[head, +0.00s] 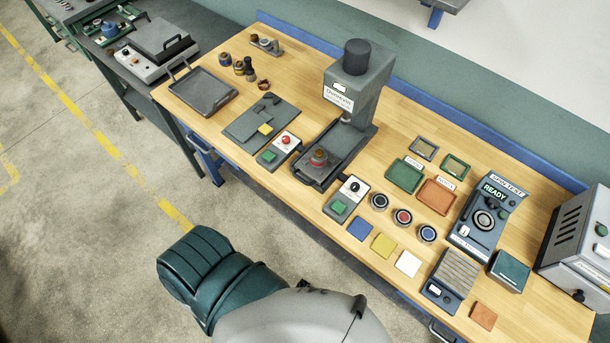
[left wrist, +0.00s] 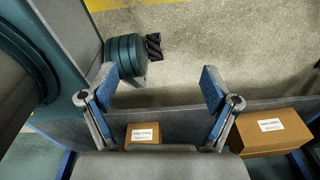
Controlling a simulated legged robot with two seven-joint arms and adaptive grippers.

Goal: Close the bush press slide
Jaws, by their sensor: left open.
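The bush press (head: 352,82) is a grey column with a dark round cap and a white label, standing at the back middle of the wooden bench. Its dark slide (head: 313,174) sticks out from under the press head toward the front edge. A small brass and red piece (head: 319,157) sits on the slide. My left gripper (left wrist: 158,90) is open and empty in the left wrist view, with its blue-padded fingers wide apart above the floor. It does not show in the head view, and the slide is not in the wrist view. My right gripper is in neither view.
A control box with a green button (head: 339,207) stands right of the slide, and one with a red button (head: 287,139) stands left. Coloured tiles, trays and a tester reading READY (head: 490,205) fill the right side. Cardboard boxes (left wrist: 272,130) show in the wrist view.

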